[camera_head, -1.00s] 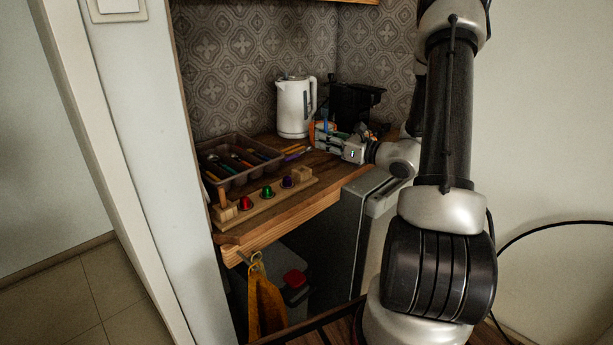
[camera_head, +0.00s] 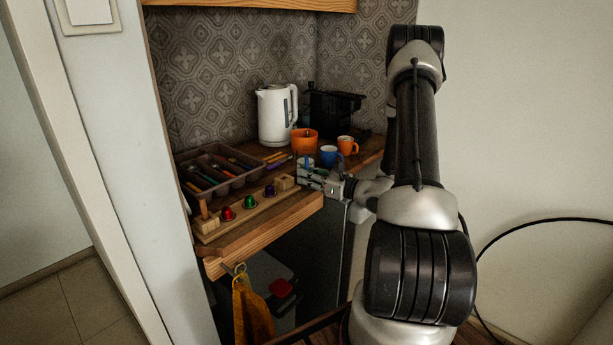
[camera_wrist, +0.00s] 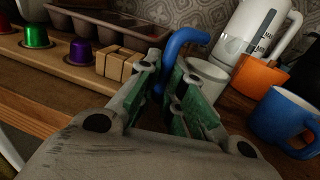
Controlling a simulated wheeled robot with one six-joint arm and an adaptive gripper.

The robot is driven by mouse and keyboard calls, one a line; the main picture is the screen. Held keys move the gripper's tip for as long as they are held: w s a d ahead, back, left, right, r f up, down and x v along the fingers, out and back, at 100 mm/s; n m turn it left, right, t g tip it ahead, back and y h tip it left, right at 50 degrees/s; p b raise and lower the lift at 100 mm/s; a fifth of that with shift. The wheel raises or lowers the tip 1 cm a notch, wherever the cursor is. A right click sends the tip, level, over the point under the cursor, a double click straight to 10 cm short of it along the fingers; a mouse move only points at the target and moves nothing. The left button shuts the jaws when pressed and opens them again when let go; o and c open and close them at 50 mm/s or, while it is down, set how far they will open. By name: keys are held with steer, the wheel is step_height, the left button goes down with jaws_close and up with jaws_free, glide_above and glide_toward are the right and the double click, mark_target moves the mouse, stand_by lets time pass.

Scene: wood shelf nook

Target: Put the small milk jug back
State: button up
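The small milk jug (camera_wrist: 208,73) looks pale grey with a thick blue curved handle (camera_wrist: 184,37). It stands in front of the kettle in the wrist view, partly hidden by my finger. My gripper (camera_wrist: 168,78) has its green-padded fingers on either side of the handle, with little gap left. Whether the pads press on it is unclear. In the head view my gripper (camera_head: 310,172) is low over the counter's front part, right of the capsule holder. The jug is small and hard to make out there.
A black machine (camera_head: 335,112) is at the back. A cutlery tray (camera_head: 215,163) and a wooden capsule holder (camera_head: 238,217) lie left, close to my gripper.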

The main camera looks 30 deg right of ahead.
steer(key=shift+o, duration=0.5)
steer(key=shift+r, duration=0.2)
steer(key=v, duration=1.2)
steer(key=s+a+r+n+g+y, duration=0.1)
steer(key=s+a+r+n+g, duration=0.4)
steer(key=s+a+n+g, duration=0.3)
steer(key=s+a+r+n+g, duration=0.6)
steer(key=a+n, duration=0.3)
steer(key=n, duration=0.1)
steer(key=s+d+r+n+t+h, duration=0.3)
steer(key=s+d+r+n+h, duration=0.3)
steer(key=n+h, duration=0.4)
step_height(320, 180, up, 3)
steer(key=shift+s+f+n, duration=0.2)
steer(key=shift+s+n, duration=0.25)
steer(key=shift+n, duration=0.45)
